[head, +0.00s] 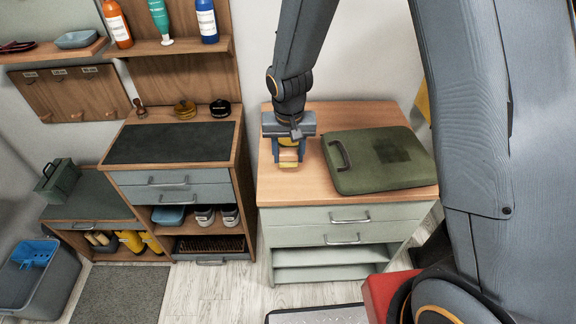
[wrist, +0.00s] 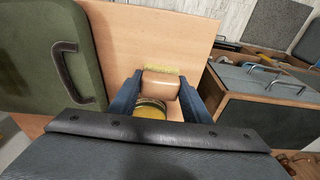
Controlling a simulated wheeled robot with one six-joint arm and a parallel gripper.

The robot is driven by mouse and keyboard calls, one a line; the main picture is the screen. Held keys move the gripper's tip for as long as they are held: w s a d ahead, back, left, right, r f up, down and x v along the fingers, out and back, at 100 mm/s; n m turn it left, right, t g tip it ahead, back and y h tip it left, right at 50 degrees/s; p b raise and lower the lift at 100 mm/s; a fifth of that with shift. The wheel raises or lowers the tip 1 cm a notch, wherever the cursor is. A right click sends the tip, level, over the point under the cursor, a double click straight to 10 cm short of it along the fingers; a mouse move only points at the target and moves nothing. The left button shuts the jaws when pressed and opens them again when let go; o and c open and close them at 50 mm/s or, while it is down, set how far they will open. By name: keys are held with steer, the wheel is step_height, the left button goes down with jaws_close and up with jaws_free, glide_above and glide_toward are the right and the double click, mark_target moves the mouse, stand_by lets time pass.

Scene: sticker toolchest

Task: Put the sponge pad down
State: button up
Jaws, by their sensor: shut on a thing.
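My gripper (head: 288,156) points down over the left part of the wooden top of the pale green cabinet (head: 285,185). It is shut on the sponge pad (head: 289,163), a small tan block with a yellow edge. In the wrist view the sponge pad (wrist: 160,86) sits between the fingertips of my gripper (wrist: 158,92). A round yellow piece (wrist: 150,108) shows between the fingers, nearer the camera; I cannot tell whether it is part of the pad. The pad is low over the top; I cannot tell whether it touches.
A green case (head: 377,160) with a handle lies right of my gripper on the same top. Bare wood is in front of and left of the pad. A dark-topped workbench (head: 168,143) stands to the left, with small tins (head: 184,109) at its back.

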mark_target(288, 177)
steer(key=shift+f+p, duration=0.55)
steer(key=shift+f, duration=2.2)
steer(key=shift+f, duration=0.1)
steer(key=o, duration=0.9)
steer(key=shift+o, duration=0.2)
steer(key=r+b, duration=0.1)
steer(key=r, duration=0.3)
steer(key=s+r+b, duration=0.1)
steer(key=r, duration=0.3)
steer(key=s+r+b, duration=0.1)
steer(key=r, duration=0.3)
steer(key=s+d+r, duration=0.3)
steer(key=s+d, duration=1)
steer(key=d, duration=0.2)
steer(key=shift+r, duration=0.35)
steer(key=shift+f, duration=0.1)
